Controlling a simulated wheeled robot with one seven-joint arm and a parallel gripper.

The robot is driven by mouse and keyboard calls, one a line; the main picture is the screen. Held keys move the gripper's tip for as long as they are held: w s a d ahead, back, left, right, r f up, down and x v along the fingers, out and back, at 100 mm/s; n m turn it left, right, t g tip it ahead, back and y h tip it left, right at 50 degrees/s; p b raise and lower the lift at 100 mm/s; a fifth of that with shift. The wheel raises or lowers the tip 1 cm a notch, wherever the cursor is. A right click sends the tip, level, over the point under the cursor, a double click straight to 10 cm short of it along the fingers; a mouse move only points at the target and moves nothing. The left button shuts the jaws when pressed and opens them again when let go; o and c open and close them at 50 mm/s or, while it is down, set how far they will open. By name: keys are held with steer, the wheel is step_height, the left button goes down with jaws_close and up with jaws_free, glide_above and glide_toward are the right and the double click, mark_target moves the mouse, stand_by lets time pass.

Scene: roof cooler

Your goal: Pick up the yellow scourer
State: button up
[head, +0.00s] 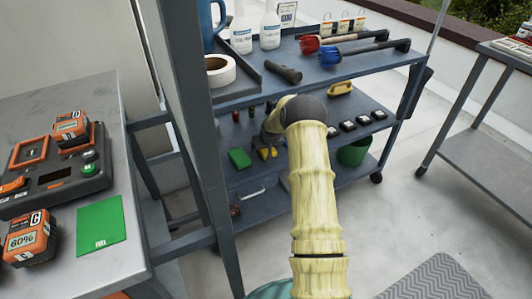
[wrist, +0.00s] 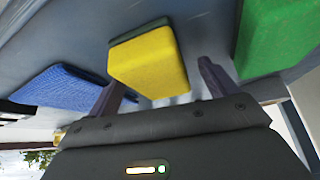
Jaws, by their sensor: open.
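The yellow scourer (wrist: 150,62), a block with a dark layer on one face, lies in the middle of the wrist view. It also shows partly in the head view (head: 268,153), on the middle shelf of the blue-grey rack. My gripper (wrist: 162,76) is open. One finger is on each side of the scourer's near end in the picture. I cannot tell whether either finger touches it. In the head view my arm and wrist cover much of the shelf around it.
A green scourer (wrist: 280,35) lies to the right and a blue one (wrist: 65,90) to the left in the wrist view. The rack's upper shelf (head: 345,60) overhangs this one. A rack post (head: 190,90) stands to the left. Several small dark-and-white items (head: 363,120) sit further right.

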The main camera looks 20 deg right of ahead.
stand_by(0.5)
steer(key=c, duration=1.2)
steer(key=shift+o, duration=0.2)
steer(key=shift+r, duration=0.2)
step_height(320, 180, up, 3)
steer(key=shift+r+p, duration=0.2)
steer(key=shift+p, duration=0.75)
steer(key=s+a+p, duration=0.2)
steer(key=s+a, duration=0.1)
steer(key=s, duration=1.4)
steer(key=shift+s+f+p, duration=0.15)
steer(key=shift+s+p, duration=0.25)
